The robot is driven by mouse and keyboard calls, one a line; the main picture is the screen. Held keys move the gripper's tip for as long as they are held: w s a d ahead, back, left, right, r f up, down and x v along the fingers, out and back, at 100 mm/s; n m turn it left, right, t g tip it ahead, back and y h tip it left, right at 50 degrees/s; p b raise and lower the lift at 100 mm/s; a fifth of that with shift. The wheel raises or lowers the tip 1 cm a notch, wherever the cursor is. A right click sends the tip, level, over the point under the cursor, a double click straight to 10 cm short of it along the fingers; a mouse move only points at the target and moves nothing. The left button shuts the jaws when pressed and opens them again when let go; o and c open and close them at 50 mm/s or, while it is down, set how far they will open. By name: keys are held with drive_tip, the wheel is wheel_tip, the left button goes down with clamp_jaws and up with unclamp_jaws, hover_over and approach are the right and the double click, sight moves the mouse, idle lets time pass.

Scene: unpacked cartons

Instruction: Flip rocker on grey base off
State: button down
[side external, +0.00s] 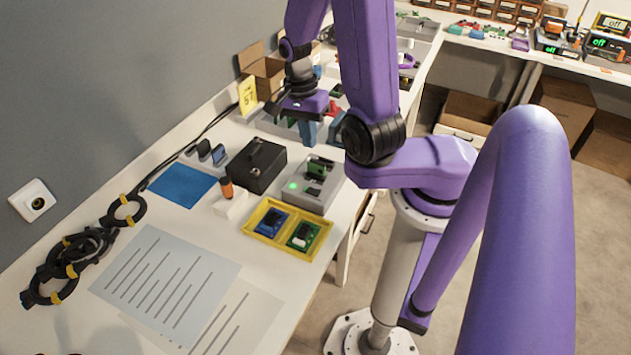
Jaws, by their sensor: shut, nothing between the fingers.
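A light grey base (328,193) stands on the white bench, with a lit green light (292,186) on its left part and a green part (318,169) on top toward the back. A small dark piece (313,191) near its front may be the rocker; its tilt is too small to tell. My gripper (308,141) hangs pointing down behind the grey base, apart from it in the picture. It is shut and empty. Its body hides some of the parts behind it.
A black box (257,165) stands left of the grey base. A yellow tray (258,230) with a blue and a green module lies in front. An orange-topped piece (227,188), a blue sheet (183,186), cables (75,255) and printed papers (165,285) lie further left. The bench edge is close on the right.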

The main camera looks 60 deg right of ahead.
sight(317, 191)
drive_tip(key=shift+s+f, duration=0.25)
drive_tip(key=shift+f, duration=2.05)
drive_tip(key=shift+s+f, duration=0.3)
drive_tip(key=shift+f, duration=2.05)
drive_tip(key=shift+s+f, duration=0.25)
drive_tip(key=shift+f, duration=2.05)
